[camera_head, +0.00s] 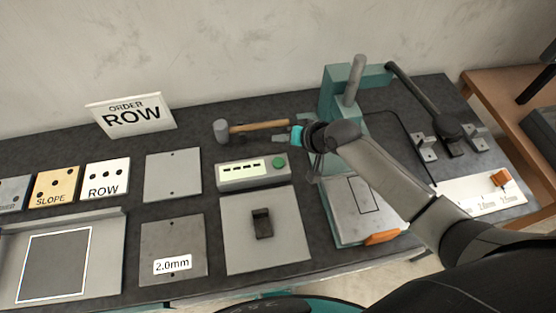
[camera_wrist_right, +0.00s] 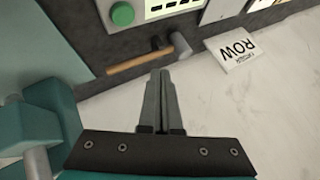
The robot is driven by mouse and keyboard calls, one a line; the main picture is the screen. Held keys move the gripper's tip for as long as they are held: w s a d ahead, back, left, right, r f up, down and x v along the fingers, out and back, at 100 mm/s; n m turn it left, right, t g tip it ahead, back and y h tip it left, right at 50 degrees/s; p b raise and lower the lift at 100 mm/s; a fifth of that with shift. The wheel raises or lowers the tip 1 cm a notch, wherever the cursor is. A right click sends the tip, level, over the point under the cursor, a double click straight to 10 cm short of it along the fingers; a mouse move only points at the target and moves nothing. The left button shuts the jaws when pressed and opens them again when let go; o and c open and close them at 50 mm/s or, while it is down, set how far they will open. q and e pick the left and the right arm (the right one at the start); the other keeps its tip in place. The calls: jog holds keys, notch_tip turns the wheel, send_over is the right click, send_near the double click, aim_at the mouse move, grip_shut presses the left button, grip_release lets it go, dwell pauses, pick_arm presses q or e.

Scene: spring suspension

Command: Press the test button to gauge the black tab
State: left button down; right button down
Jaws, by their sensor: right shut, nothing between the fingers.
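The round green test button (camera_head: 279,163) is at the right end of a grey gauge box (camera_head: 240,184) with a row of lit marks. The button also shows at the top left of the right wrist view (camera_wrist_right: 122,14). The black tab (camera_head: 262,223) stands on a light grey plate (camera_head: 290,250) in front of the box. My left gripper is not in view.
A hammer (camera_head: 258,127) lies behind the box. A teal press (camera_head: 333,92) with a long lever stands at the right, close to my right arm. Loose plates, labelled tiles and an ORDER ROW sign (camera_head: 131,116) are at the left.

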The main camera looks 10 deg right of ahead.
jog(key=f, duration=0.1)
jog(key=b, duration=0.6)
send_over(281, 165)
notch_tip(281, 165, down, 7)
jog(key=shift+r, duration=0.1)
jog(key=shift+f+b, duration=0.5)
jog(key=shift+f, duration=0.15)
dwell(1.2)
jog(key=shift+f, duration=0.25)
jog(key=shift+f+b, duration=0.5)
jog(key=shift+f, duration=0.05)
dwell(0.6)
jog(key=shift+r, duration=0.1)
jog(key=shift+r+p, duration=0.85)
jog(key=shift+p, duration=0.2)
